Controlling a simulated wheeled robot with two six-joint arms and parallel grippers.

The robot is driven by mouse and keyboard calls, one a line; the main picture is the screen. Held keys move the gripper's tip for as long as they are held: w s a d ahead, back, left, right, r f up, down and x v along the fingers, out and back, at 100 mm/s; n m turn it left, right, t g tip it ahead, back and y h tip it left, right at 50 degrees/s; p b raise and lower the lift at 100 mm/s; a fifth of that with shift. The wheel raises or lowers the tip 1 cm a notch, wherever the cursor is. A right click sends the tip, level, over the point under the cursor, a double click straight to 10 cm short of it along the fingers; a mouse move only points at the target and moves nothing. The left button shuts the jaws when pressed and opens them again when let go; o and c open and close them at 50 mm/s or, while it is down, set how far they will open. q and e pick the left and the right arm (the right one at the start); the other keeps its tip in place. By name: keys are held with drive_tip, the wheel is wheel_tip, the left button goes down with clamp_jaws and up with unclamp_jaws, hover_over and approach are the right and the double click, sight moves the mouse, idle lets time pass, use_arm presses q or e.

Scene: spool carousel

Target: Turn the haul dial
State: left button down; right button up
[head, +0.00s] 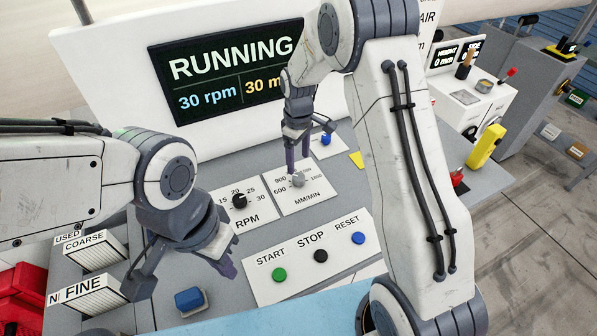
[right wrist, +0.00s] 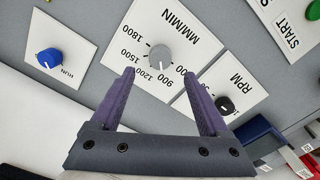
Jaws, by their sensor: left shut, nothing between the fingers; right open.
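The haul dial (head: 298,181) is a grey knob on a white MM/MIN plate with a scale from 600 to 1800. It also shows in the right wrist view (right wrist: 160,57), where its pointer direction is too small to tell. My right gripper (head: 297,160) is open above the dial. In the right wrist view its purple fingertips (right wrist: 159,73) are spread to either side, with the dial between and just beyond them, and no contact shows. My left gripper (head: 226,266) is shut and empty at the panel's front left, away from the dial.
A black RPM knob (head: 239,200) is beside the dial's plate, and a blue knob (head: 325,139) is behind it. Green, black and blue buttons sit on a front plate (head: 262,290). The screen (head: 222,70) reads RUNNING, 30 rpm; my right arm partly covers it.

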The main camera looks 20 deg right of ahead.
sight(299, 176)
wheel_tip(299, 176, down, 6)
drive_tip(key=shift+r+p, duration=0.1)
drive_tip(key=shift+p, duration=0.8)
drive_tip(key=shift+f, duration=0.8)
clamp_jaws()
